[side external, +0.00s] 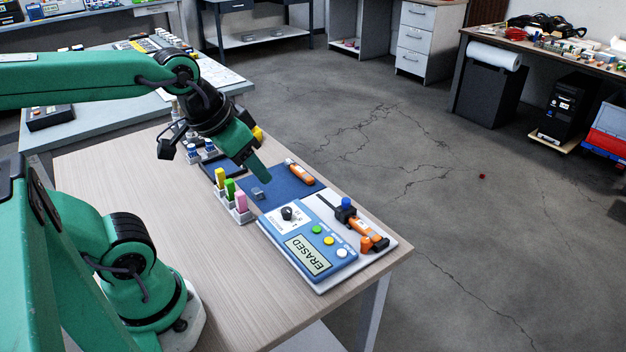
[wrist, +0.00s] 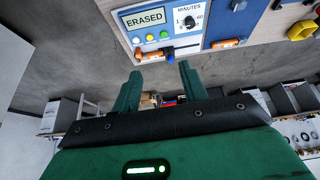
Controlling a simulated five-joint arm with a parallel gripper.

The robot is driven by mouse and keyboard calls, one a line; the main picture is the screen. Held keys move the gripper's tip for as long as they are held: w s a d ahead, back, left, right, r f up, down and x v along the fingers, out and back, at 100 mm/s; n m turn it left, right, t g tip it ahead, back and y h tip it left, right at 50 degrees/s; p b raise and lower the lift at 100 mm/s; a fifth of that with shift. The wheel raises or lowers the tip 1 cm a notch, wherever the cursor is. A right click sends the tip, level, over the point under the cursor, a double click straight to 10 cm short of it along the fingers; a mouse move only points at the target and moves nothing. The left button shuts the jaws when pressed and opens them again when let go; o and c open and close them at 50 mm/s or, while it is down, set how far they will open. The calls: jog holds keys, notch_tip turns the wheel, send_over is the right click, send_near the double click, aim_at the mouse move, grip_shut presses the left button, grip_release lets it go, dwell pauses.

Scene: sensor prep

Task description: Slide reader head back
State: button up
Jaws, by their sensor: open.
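The blue device (side external: 327,243) has a screen reading ERASED, a black dial and green, yellow and white buttons. It also shows in the wrist view (wrist: 154,36). Along its right side lies a track with a black reader head (side external: 344,214) topped by a blue knob (side external: 347,202). The knob shows at the track in the wrist view (wrist: 170,58). The head is near the track's far end, by an orange stick-shaped piece (side external: 358,226). My gripper (side external: 262,172) is open and empty above the blue mat; its fingers (wrist: 158,74) are apart in the wrist view.
An orange stick (side external: 300,172) and a small grey block (side external: 258,193) lie on the blue mat (side external: 285,188). Yellow, green and pink pieces stand in holders (side external: 241,216) left of the mat. The wooden table's (side external: 215,290) near left part is clear.

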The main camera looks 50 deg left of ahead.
jog(key=w+f+n+g, duration=0.1)
jog(key=w+n+g, duration=0.25)
jog(key=w, duration=0.85)
jog(key=n+g, duration=0.2)
jog(key=n, duration=0.3)
send_over(346, 200)
notch_tip(346, 200, down, 11)
jog(key=shift+r, duration=0.15)
jog(key=shift+f, duration=3.85)
jog(key=shift+c, duration=0.2)
jog(key=shift+a, duration=0.1)
grip_shut()
